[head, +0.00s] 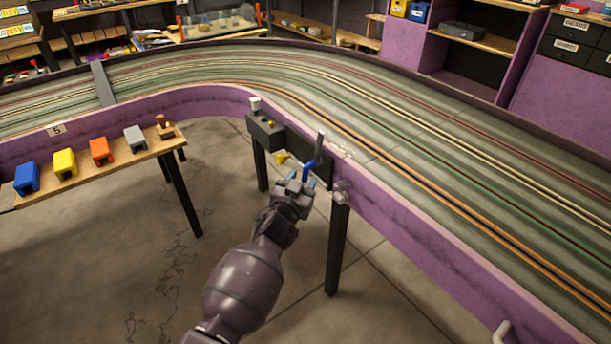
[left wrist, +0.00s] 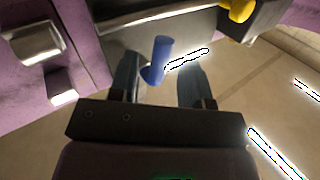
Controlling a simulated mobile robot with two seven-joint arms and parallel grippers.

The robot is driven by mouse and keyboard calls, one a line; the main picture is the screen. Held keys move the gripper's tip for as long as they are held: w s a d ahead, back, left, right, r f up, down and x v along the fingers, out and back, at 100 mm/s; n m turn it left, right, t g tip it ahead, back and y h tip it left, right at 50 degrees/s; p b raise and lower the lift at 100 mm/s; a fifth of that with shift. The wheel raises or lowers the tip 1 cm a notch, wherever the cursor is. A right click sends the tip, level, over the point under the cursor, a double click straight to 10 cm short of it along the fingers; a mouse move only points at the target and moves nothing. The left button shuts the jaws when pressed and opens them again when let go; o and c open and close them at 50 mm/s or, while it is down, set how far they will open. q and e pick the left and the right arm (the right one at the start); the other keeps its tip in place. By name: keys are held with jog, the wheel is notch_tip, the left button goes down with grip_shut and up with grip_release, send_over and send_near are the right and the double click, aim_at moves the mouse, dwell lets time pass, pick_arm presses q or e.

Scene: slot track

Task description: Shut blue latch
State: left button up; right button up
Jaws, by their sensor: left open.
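The blue latch (head: 310,166) is a bent lever on the dark panel (head: 322,143) on the inner side of the purple track wall. In the left wrist view the blue latch (left wrist: 158,58) shows as a short upright peg. My left gripper (head: 297,181) is open just below and in front of it. In the left wrist view the peg lies between the two fingers of my left gripper (left wrist: 158,82), nearer the left one. I cannot tell whether they touch. My right gripper is out of view.
A yellow knob (head: 282,157) sits left of the latch, near a grey box (head: 265,131). A metal bracket (head: 342,192) is on its right. A wooden bench (head: 95,172) at left holds several coloured blocks. The floor beneath is open.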

pick_arm(q)
jog(key=shift+b+x, duration=0.35)
jog(key=shift+x, duration=1.05)
grip_shut()
